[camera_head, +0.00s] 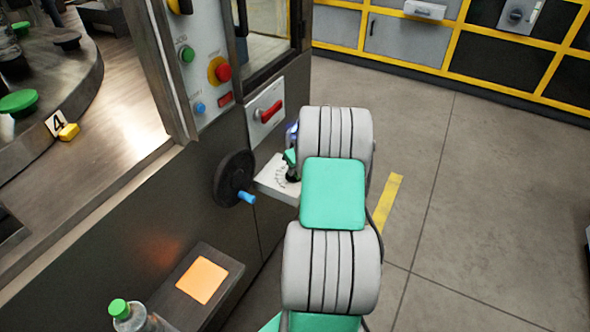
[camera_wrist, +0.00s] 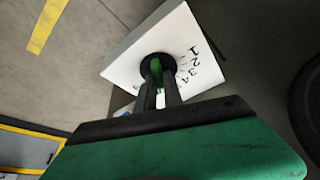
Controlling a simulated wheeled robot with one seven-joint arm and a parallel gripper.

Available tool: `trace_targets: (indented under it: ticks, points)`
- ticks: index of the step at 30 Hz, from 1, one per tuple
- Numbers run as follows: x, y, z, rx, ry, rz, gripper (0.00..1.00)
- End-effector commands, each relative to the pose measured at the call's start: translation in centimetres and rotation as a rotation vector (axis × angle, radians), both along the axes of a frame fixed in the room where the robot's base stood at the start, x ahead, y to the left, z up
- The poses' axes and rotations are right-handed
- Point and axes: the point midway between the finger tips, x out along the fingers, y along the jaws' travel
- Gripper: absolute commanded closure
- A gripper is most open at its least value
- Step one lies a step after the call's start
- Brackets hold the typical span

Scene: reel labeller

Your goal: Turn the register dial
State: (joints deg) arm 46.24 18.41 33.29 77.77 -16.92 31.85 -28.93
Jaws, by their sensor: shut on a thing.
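The register dial is a black round knob with a green grip bar (camera_wrist: 156,72), standing on a white plate (camera_wrist: 128,68) with black numbers around it. In the wrist view the two black fingers of my gripper (camera_wrist: 158,84) are shut on the dial's green bar. In the head view the white plate (camera_head: 268,180) juts from the machine's side, and my gripper (camera_head: 291,166) is at the dial there. My arm hides the right part of the plate. The numbers 1 to 4 show beside the knob; the others are too hidden or small to read.
A black handwheel with a blue handle (camera_head: 246,197) sits just left of the plate. A red rotary switch (camera_head: 270,110) and a red stop button (camera_head: 222,72) are above. A bottle with a green cap (camera_head: 120,309) and an orange pad (camera_head: 202,279) are lower left. Open floor lies right.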

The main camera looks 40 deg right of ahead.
Motion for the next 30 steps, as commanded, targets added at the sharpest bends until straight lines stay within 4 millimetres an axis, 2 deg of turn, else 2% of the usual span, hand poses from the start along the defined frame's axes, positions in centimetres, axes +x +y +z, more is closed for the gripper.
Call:
trace_targets:
  ticks: [12, 29, 30]
  points:
    - [0.08, 0.10, 0.05, -0.001, -0.002, -0.218, 1.00]
    - [0.10, 0.05, 0.11, -0.002, -0.002, -0.253, 1.00]
    - [0.10, 0.05, 0.11, -0.002, -0.002, -0.253, 0.85]
